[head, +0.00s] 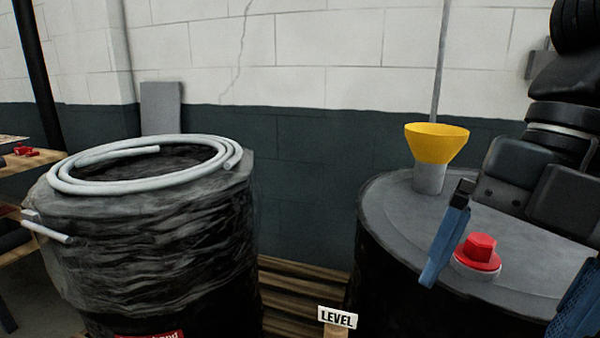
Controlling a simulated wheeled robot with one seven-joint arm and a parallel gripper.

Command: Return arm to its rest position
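My arm comes in from the right edge, and my gripper (497,300) hangs over the right drum (400,215). Its two blue fingers stand wide apart, with nothing held between them. The right finger is partly cut off by the picture edge. A red cap (480,250) sits on the drum lid and shows between the fingers, apparently untouched. I cannot tell how high the fingertips are above the lid.
A yellow funnel (437,143) stands on the right drum, close left of my arm. A wrapped drum (150,240) with a grey hose coil (75,182) stands left. A "LEVEL" sign (337,317) and wooden pallet (300,290) lie between. A block wall (310,55) is behind.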

